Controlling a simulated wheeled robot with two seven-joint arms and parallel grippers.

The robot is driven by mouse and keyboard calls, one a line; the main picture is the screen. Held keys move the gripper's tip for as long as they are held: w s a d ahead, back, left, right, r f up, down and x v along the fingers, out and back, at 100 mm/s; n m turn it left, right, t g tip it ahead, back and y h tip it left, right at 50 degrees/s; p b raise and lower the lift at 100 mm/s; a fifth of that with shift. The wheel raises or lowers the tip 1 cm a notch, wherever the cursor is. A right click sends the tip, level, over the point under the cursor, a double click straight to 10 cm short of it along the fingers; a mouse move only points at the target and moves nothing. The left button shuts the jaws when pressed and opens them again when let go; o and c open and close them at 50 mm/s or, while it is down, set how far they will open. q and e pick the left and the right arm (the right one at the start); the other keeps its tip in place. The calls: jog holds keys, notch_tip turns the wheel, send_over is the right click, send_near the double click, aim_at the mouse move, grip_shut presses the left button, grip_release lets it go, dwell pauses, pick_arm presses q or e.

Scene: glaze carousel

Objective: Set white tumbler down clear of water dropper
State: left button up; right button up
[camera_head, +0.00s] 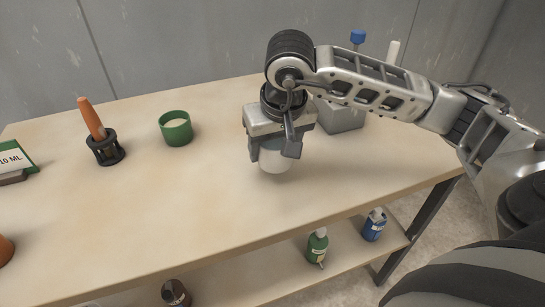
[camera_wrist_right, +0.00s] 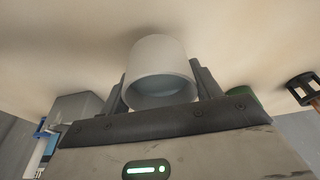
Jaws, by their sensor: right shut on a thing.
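The white tumbler (camera_head: 275,161) is upright between the fingers of my right gripper (camera_head: 273,150), over the middle of the table. Its lower part shows below the fingers; I cannot tell whether its base touches the tabletop. In the right wrist view the tumbler (camera_wrist_right: 158,68) sits between both fingers of the gripper (camera_wrist_right: 160,88), its open mouth towards the camera. An orange tapered piece (camera_head: 91,118) stands tilted in a black holder (camera_head: 106,151) at the left, well apart from the tumbler; I cannot tell whether it is the water dropper. My left gripper is out of view.
A green cup (camera_head: 175,128) with pale contents stands left of the gripper. A grey box (camera_head: 342,118) holding upright tools is behind it to the right. A "10 ML" sign (camera_head: 12,158) is at the left edge. Bottles (camera_head: 317,245) stand on the lower shelf. The front tabletop is clear.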

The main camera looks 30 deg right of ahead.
aim_at(273, 160)
jog(key=shift+w+f, duration=0.25)
jog(key=x, duration=0.3)
jog(key=shift+s+f, duration=0.2)
jog(key=shift+f, duration=0.1)
jog(key=shift+f, duration=0.15)
jog(key=o, duration=1.1)
jog(key=shift+o, duration=0.2)
